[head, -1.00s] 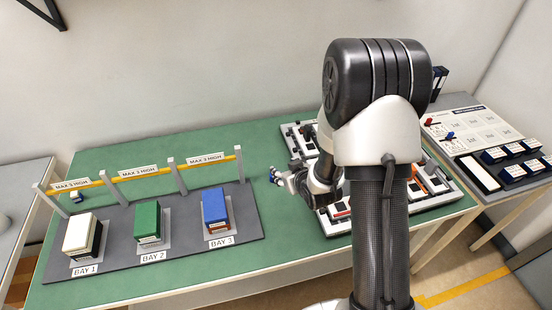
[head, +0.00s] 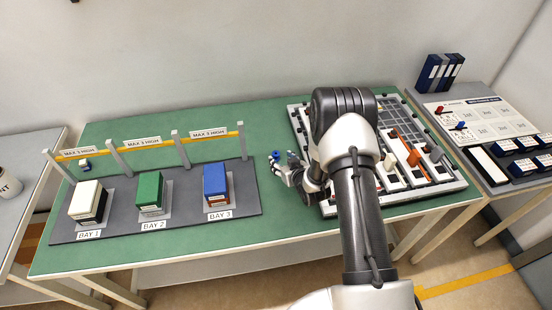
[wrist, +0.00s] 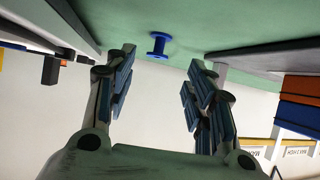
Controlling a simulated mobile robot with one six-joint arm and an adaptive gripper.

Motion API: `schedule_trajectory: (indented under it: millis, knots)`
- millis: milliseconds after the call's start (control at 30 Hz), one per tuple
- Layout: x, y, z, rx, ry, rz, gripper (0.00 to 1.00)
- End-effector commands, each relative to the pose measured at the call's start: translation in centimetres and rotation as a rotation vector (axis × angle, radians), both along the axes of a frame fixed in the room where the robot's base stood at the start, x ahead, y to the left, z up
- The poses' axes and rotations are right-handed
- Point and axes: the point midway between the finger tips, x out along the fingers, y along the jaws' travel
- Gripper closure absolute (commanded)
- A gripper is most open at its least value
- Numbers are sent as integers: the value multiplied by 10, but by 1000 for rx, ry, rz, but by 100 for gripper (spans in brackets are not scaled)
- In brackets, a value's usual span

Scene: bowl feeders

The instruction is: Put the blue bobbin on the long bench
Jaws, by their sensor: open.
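The blue bobbin (wrist: 158,45) is a small spool that stands on the green surface in the wrist view. It lies between and a little beyond the fingertips of my gripper (wrist: 162,72), with clear space on both sides. My gripper is open and empty, with blue pads on its fingers. In the head view my gripper (head: 279,167) is low over the middle of the long green bench (head: 240,118); small blue patches there are hard to tell apart as pads or bobbin.
Left of my gripper, a grey plate (head: 120,187) bears white, green and blue stacks under a yellow rail (head: 160,144). A board of slots and parts (head: 455,185) lies to the right. A grey side table (head: 480,95) stands further right.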

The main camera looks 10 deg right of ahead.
Motion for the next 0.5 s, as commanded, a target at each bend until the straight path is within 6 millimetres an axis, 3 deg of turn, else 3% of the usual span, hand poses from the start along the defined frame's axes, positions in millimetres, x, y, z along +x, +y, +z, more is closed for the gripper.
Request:
schedule_trajectory:
  millis: [267, 500]
  knots:
    - [19, 3, -11, -1, -1, 0, 51]
    - [50, 7, -28, -1, 0, 0, 51]
